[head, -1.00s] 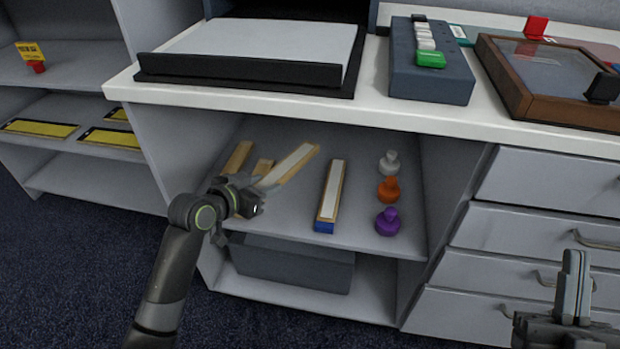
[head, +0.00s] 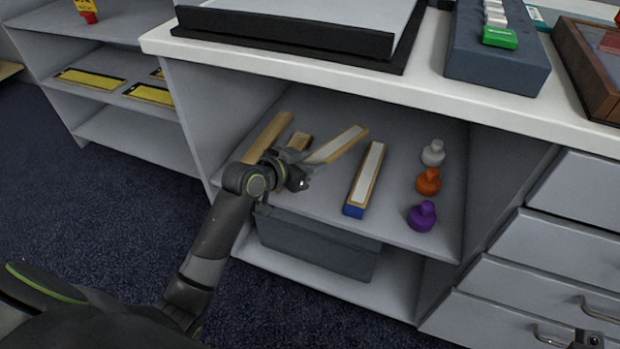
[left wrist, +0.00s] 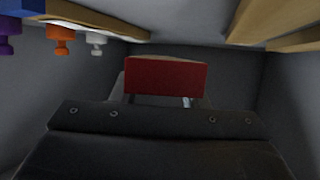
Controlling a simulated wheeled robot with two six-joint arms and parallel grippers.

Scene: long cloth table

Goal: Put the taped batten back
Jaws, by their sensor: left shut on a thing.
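My left gripper (head: 300,176) is inside the open shelf bay, shut on the near end of a wooden batten with a pale strip on top (head: 337,146). The batten points away to the back right. In the left wrist view its red end face (left wrist: 166,78) shows at the jaws; whether it touches the shelf is unclear. Another pale-topped batten with a blue end (head: 366,178) lies to its right, apart from it. A plain wooden piece (head: 268,137) and a short one (head: 300,140) lie to its left. Only a small part of my right gripper (head: 587,341) shows at the lower right corner.
White, orange (head: 428,181) and purple (head: 422,216) knobbed pieces stand at the bay's right side. A dark grey bin (head: 318,244) sits on the lower shelf. The white countertop (head: 300,75) overhangs the bay. Drawers with handles (head: 560,240) are at the right.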

